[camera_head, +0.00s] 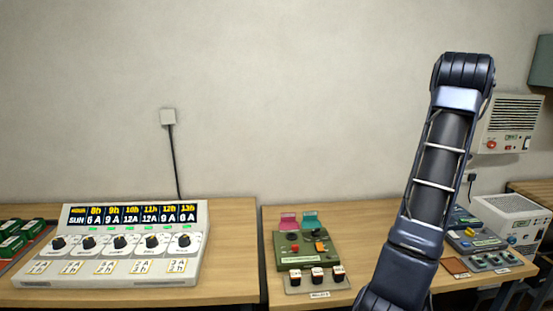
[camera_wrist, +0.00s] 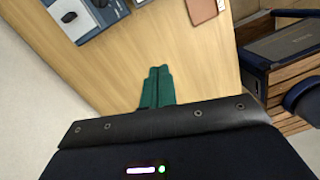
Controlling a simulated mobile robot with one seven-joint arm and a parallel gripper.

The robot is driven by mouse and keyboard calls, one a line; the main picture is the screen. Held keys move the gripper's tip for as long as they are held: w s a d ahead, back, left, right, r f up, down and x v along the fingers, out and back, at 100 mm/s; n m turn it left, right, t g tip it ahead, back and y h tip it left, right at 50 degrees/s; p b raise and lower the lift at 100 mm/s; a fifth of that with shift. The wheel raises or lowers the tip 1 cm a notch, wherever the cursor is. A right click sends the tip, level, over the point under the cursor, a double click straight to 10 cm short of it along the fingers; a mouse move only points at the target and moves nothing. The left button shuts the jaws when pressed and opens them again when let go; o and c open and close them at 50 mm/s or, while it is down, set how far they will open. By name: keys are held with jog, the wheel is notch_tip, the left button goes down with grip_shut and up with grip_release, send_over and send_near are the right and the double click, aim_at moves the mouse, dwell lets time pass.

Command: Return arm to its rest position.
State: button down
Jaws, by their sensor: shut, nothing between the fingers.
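My arm (camera_head: 440,160) rises in front of the right-hand table in the head view, bent at a dark joint near the top. My gripper is out of the head view. In the wrist view my gripper (camera_wrist: 157,72) shows as two green fingers lying side by side, shut with nothing between them. The fingers are over the wooden table top (camera_wrist: 190,50) and point toward the blue-grey devices and a brown pad (camera_wrist: 203,10). Whether the fingertips touch the table cannot be told.
A white console with several knobs (camera_head: 120,245) stands on the left table. A green control box (camera_head: 305,250) stands on the right table, left of my arm. Blue-grey devices (camera_head: 475,235) and a white box (camera_head: 510,218) stand to its right. A wooden crate (camera_wrist: 285,65) shows beside the table.

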jog(key=s+a+r+m+t, duration=0.15)
jog(key=a+r, duration=0.35)
jog(key=a, duration=0.5)
jog(key=s+a+r+m, duration=0.2)
jog(key=a+r+m, duration=0.15)
jog(key=a, duration=0.65)
jog(key=s+a+r+m+t, duration=0.15)
jog(key=a+r, duration=0.35)
jog(key=a, duration=0.5)
jog(key=s+a+f+m+t, duration=0.1)
jog(key=s+a+m, duration=0.8)
jog(key=s+a, duration=1)
jog(key=shift+s+a+f+t+y, duration=0.4)
jog(key=shift+s+t, duration=0.3)
jog(key=shift+s, duration=0.35)
jog(key=shift+d, duration=0.1)
